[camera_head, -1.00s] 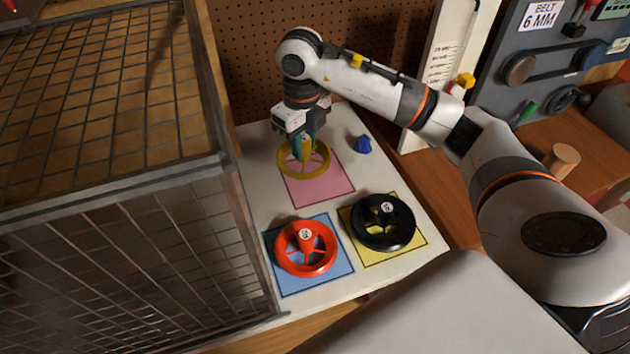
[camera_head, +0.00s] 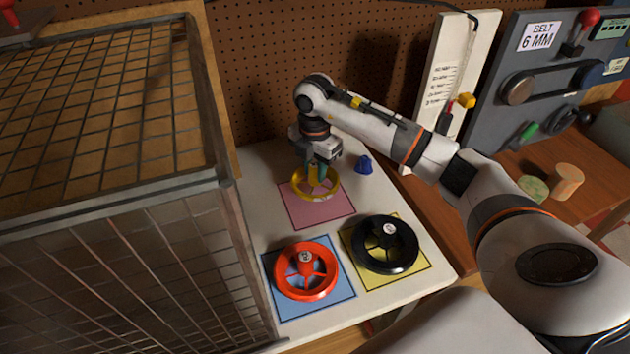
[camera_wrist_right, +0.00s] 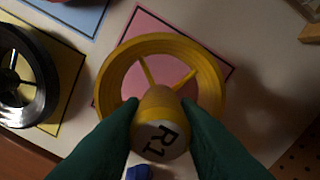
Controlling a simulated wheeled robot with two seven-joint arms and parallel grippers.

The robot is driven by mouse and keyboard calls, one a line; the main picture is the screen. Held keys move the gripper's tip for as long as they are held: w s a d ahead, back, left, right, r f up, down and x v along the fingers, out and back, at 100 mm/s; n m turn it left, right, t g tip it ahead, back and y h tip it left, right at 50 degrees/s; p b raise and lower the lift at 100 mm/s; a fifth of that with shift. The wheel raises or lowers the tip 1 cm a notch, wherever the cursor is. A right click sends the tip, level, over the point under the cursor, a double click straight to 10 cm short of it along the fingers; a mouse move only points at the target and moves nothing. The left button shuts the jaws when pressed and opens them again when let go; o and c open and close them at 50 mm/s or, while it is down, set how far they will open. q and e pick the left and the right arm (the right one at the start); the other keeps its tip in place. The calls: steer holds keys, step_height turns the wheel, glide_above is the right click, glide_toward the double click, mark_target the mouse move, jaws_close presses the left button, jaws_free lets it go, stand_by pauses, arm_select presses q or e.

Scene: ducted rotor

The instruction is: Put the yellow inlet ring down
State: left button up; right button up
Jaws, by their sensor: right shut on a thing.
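The yellow inlet ring (camera_head: 336,188) is at the far edge of the pink square (camera_head: 315,211), overlapping it. Whether it touches the white board or hangs just above it, I cannot tell. My right gripper (camera_head: 318,176) points down and is shut on the ring's central knob. In the right wrist view, the green fingers (camera_wrist_right: 163,125) pinch the knob, marked R1 (camera_wrist_right: 162,138), and the yellow rim (camera_wrist_right: 212,75) lies partly over pink and partly over white. My left gripper is not in view.
A red wheel-shaped part (camera_head: 283,271) sits on the blue square and a black one (camera_head: 413,247) on the yellow square. A small blue object (camera_head: 364,164) lies right of the ring. A wire cage (camera_head: 215,195) borders the board's left; a pegboard (camera_head: 300,40) stands behind.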

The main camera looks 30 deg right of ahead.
mark_target(315, 181)
step_height(315, 181, down, 4)
steer(key=shift+r+p, duration=0.15)
steer(key=shift+p, duration=0.25)
steer(key=shift+s+f, duration=0.1)
steer(key=shift+f, duration=0.25)
steer(key=shift+c, duration=0.4)
steer(key=o, duration=1)
steer(key=shift+f, duration=0.1)
steer(key=shift+o, duration=0.2)
step_height(315, 181, up, 12)
steer(key=b, duration=0.2)
steer(key=shift+b, duration=0.4)
